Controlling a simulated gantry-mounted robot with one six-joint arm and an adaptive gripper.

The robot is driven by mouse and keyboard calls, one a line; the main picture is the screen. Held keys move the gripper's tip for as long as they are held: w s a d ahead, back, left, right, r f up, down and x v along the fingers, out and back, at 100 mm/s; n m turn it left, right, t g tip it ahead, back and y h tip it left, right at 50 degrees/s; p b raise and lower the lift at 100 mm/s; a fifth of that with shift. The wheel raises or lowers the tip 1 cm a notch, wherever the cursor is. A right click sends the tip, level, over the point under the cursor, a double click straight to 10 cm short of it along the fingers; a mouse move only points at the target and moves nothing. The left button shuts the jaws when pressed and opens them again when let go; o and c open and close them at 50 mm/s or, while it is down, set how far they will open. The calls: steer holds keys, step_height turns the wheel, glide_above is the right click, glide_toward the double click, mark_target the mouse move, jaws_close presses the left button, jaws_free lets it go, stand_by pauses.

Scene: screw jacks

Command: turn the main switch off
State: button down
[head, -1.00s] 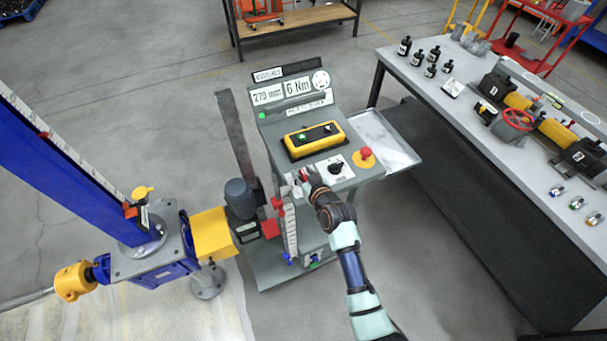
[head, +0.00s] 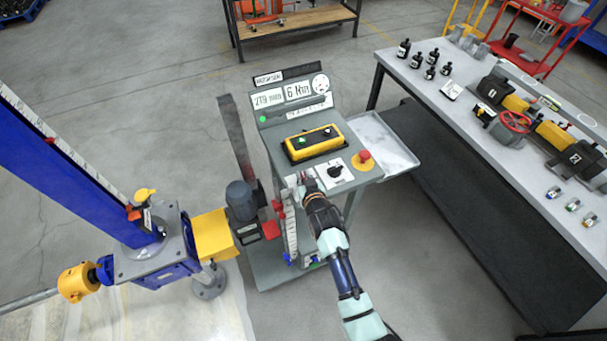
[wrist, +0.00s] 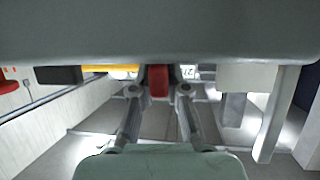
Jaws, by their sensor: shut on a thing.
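The grey control console (head: 282,152) stands in the middle of the head view. A small red part, seemingly the main switch handle (wrist: 158,82), shows between my fingertips in the wrist view. My gripper (head: 308,184) is at the console's front edge, left of the black rotary knob (head: 335,171). In the wrist view my gripper (wrist: 158,90) has one finger on each side of the red part and is shut on it. Its switch position cannot be read; my gripper covers most of it in the head view.
A red mushroom button (head: 364,156) and a yellow-black push-button box (head: 314,142) with a green light are on the console. A side tray (head: 385,140) is at its right. The screw jack (head: 160,262) stands left; a workbench (head: 440,110) with parts stands right.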

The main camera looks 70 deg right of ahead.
steer(key=shift+w+f+m+g+h+b, duration=0.1)
steer(key=shift+f+m+g+h+b, duration=0.15)
steer(key=shift+m+g+h+b, duration=0.45)
steer(key=m+g+b, duration=0.2)
steer(key=b, duration=0.2)
steer(key=shift+f+h, duration=0.2)
steer(key=shift+h, duration=0.1)
steer(key=m+g+b, duration=0.2)
steer(key=b, duration=0.2)
steer(key=shift+r+m+g+h+b, duration=0.1)
steer(key=shift+m+g+h+b, duration=0.2)
steer(key=shift+g+h+b, duration=0.1)
steer(key=g+b, duration=0.1)
steer(key=m+g+b, duration=0.2)
steer(key=shift+s+r, duration=0.2)
steer(key=shift+s, duration=0.05)
steer(key=shift+m+g, duration=0.3)
steer(key=shift+m, duration=0.1)
steer(key=c, duration=1.2)
jaws_free()
steer(key=shift+s, duration=0.1)
steer(key=shift+o, duration=0.2)
steer(key=shift+d+r, duration=0.1)
